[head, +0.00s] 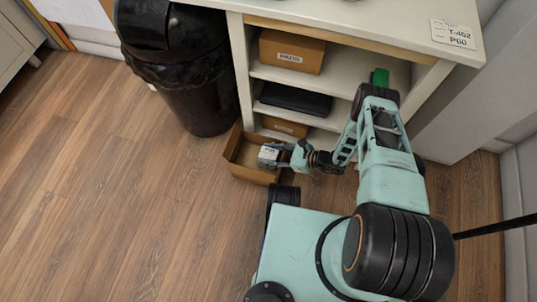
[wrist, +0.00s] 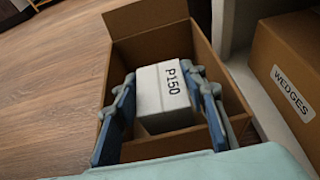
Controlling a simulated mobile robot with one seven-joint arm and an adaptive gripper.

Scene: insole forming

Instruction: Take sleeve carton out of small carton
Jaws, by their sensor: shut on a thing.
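The small carton (head: 243,172) is an open brown cardboard box on the floor in front of the shelf unit; its walls (wrist: 150,17) also show in the wrist view. The sleeve carton (head: 266,155) is a small white box marked P150 (wrist: 149,95). It is within the small carton's opening; I cannot tell whether it touches the bottom. My gripper (head: 274,153) reaches in from the right. In the wrist view its blue fingers lie along two opposite sides of the sleeve carton, shut on it. The fingers hide parts of those sides.
A brown box labelled WEDGES (wrist: 290,85) stands close beside the small carton, at the shelf unit's (head: 243,70) bottom. A black bin (head: 197,105) stands behind, to the left. Wood floor (head: 110,190) at left is clear.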

